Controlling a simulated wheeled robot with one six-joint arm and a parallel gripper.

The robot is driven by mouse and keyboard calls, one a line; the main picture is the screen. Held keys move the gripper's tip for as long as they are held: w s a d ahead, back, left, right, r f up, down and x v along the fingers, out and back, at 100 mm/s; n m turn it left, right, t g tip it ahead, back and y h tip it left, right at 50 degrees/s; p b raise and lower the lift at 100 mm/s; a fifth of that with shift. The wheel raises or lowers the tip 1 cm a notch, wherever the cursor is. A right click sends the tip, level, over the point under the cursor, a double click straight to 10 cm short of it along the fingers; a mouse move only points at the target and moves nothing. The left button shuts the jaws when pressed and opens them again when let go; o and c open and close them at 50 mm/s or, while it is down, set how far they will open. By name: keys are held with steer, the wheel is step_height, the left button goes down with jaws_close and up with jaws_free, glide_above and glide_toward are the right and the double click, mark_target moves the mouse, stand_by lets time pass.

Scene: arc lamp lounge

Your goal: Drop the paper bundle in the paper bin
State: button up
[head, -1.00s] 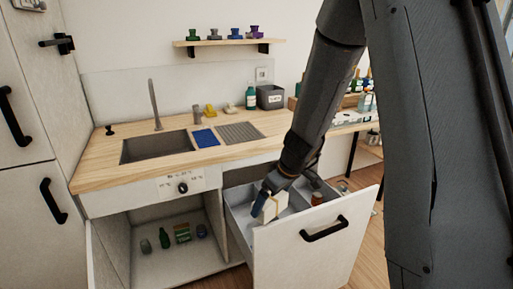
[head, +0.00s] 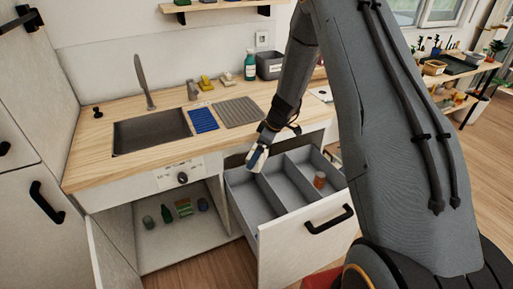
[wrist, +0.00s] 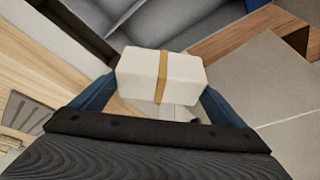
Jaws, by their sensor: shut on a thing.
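The paper bundle (wrist: 137,70) is a white block with a tan band around its middle. My gripper (wrist: 158,92) is shut on it, with a blue finger at each side. In the head view the bundle (head: 257,158) hangs over the back left part of the open drawer (head: 300,226), near the counter edge. The drawer holds grey bins side by side: a left bin (head: 248,199), a middle bin (head: 285,188) and a right bin. No label shows which is the paper bin.
An orange-brown jar (head: 319,180) stands in the right bin. The wooden counter (head: 95,160) with its sink (head: 150,132) lies behind and left of the drawer. An open cupboard (head: 180,240) below the counter holds several small items. The drawer handle (head: 330,220) juts forward.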

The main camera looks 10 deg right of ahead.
steer(key=shift+f+b, duration=0.4)
steer(key=shift+f, duration=1.45)
steer(key=o, duration=0.9)
steer(key=shift+b+v, duration=1.25)
steer(key=shift+v, duration=2.65)
steer(key=s+r+m+h, duration=0.1)
steer(key=s+r+m, duration=0.2)
steer(key=s, duration=0.6)
steer(key=s+a+r+m+h, duration=0.1)
steer(key=s+r+m, duration=0.3)
steer(key=s, duration=0.5)
steer(key=s+a+r+m+g+h+b, duration=0.1)
steer(key=s+r+m, duration=0.2)
steer(key=s, duration=0.6)
steer(key=shift+s+a+r+m+h, duration=0.25)
steer(key=shift+m+h, duration=0.15)
steer(key=shift+m, duration=0.2)
